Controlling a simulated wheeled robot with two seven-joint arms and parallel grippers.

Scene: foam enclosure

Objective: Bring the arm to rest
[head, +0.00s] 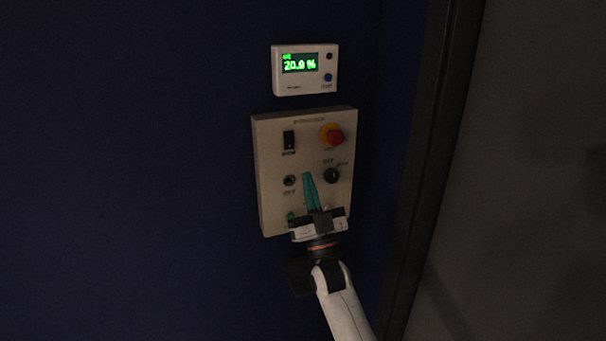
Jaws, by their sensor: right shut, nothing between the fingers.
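My right gripper (309,178) is in front of the beige control panel (268,153), its teal fingers pointing up. The fingers are shut with nothing between them. The tips lie between a small round switch on the left and a black knob on the right; I cannot tell whether they touch the panel. My right arm (340,300), white with dark joints, comes up from below. The gripper's body hides the panel's lower right part. My left gripper is not in view.
The panel also has a black rocker switch (289,140), a red mushroom button (334,137) on yellow, and a black knob (332,175). Above hangs a white meter (305,70) reading 20.9 %. The dark blue wall (130,170) is bare at left. A dark post (435,170) stands at right.

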